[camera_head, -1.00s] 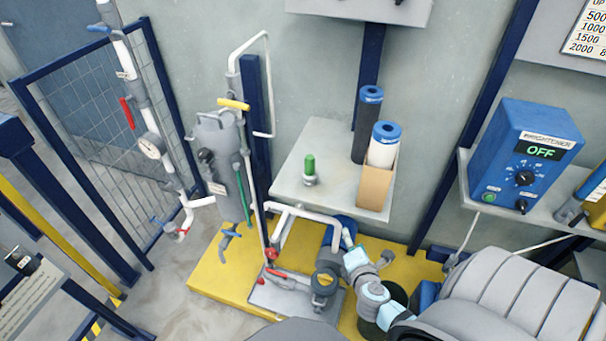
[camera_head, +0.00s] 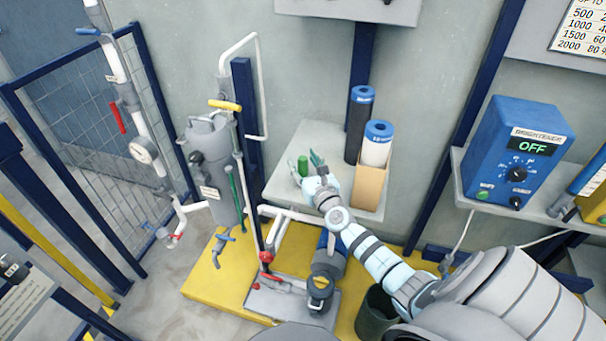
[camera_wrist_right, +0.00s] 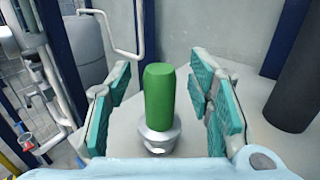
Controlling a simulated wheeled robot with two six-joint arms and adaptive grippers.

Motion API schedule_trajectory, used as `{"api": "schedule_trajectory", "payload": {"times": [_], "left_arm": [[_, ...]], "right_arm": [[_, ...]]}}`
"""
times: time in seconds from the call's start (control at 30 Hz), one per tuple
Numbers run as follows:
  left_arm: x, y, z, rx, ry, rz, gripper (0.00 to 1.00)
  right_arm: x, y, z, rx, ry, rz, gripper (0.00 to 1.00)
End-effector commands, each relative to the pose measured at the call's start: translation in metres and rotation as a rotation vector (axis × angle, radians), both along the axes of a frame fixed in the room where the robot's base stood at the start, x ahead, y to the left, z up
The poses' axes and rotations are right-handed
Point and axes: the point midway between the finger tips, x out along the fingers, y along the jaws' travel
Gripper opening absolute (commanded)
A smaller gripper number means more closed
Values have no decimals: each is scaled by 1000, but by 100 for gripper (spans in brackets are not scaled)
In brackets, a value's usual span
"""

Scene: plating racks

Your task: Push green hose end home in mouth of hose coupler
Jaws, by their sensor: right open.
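The green hose end (camera_head: 303,166) stands upright on the grey shelf. In the right wrist view the green piece (camera_wrist_right: 159,95) rises from a grey metal collar (camera_wrist_right: 157,137), which looks like the coupler; how deep it sits in the mouth I cannot tell. My right gripper (camera_head: 307,168) is open at the shelf. In the right wrist view its teal-padded fingers (camera_wrist_right: 163,100) stand on either side of the green piece, with gaps on both sides. The gripper hides the collar in the head view. My left gripper is not in view.
On the shelf (camera_head: 290,150) behind stand a dark filter roll (camera_head: 358,125), a white roll (camera_head: 376,150) and a cardboard box (camera_head: 368,187). A grey filter vessel (camera_head: 215,165) with pipes stands left of the shelf. A blue control box (camera_head: 518,150) is at right.

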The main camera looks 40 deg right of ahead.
Motion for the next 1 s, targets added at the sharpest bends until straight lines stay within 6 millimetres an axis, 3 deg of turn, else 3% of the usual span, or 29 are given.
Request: {"api": "schedule_trajectory", "payload": {"times": [0.27,0.57,0.87,1.0], "left_arm": [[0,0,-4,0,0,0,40],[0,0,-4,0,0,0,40],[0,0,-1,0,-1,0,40],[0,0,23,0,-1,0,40]], "right_arm": [[7,-2,-2,0,1,0,46],[7,-2,-2,1,1,0,0],[7,-2,1,1,0,0,0],[7,-2,27,1,0,0,0]]}}
